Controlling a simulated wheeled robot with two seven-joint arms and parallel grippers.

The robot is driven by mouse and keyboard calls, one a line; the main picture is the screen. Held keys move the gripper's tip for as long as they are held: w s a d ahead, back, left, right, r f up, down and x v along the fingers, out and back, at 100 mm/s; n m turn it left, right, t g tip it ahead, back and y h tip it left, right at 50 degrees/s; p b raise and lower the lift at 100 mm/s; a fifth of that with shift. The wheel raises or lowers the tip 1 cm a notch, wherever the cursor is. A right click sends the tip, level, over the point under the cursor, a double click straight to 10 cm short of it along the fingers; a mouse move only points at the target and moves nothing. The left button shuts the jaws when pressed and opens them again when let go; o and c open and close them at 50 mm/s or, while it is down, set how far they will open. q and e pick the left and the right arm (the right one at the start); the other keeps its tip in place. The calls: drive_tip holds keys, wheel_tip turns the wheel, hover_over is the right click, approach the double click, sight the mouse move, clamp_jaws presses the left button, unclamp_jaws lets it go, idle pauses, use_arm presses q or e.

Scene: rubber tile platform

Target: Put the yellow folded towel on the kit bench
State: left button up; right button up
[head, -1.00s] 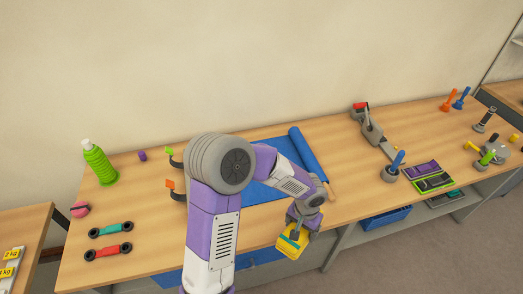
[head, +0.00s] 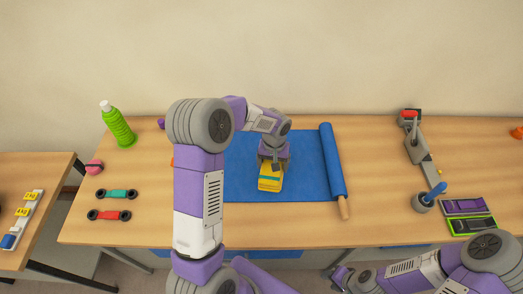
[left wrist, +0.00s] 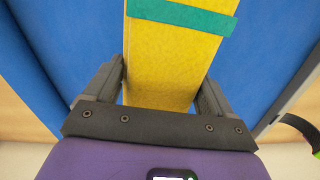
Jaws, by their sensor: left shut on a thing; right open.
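The yellow folded towel (head: 269,182), with a teal band, is in my left gripper (head: 271,163) over the blue mat in the head view. In the left wrist view the towel (left wrist: 165,62) sits between the two dark fingers of the left gripper (left wrist: 163,88), which is shut on it. Whether the towel touches the mat is hard to tell. The long wooden bench (head: 375,215) lies under the mat. My right gripper (head: 340,278) is open and empty at the bottom, in front of the bench's front edge, partly cut off.
The blue mat (head: 237,185) has a rolled right end (head: 332,160).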

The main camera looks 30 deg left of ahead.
use_arm(q)
drive_tip(key=a, duration=0.1)
drive_tip(key=w+a+n, duration=0.1)
drive_tip(key=a, duration=0.1)
drive_tip(key=w+a+n, duration=0.1)
drive_tip(key=shift+w+a, duration=0.15)
drive_tip(key=shift+a, duration=0.15)
drive_tip(key=shift+f+b, duration=2.15)
drive_tip(key=shift+f, duration=0.85)
drive_tip(key=shift+f, duration=0.35)
drive_tip(key=o, duration=1)
drive_tip(key=shift+c, duration=0.2)
drive_tip(key=shift+r+p, duration=2.2)
drive_tip(key=shift+r, duration=1.3)
drive_tip(key=shift+r, duration=0.1)
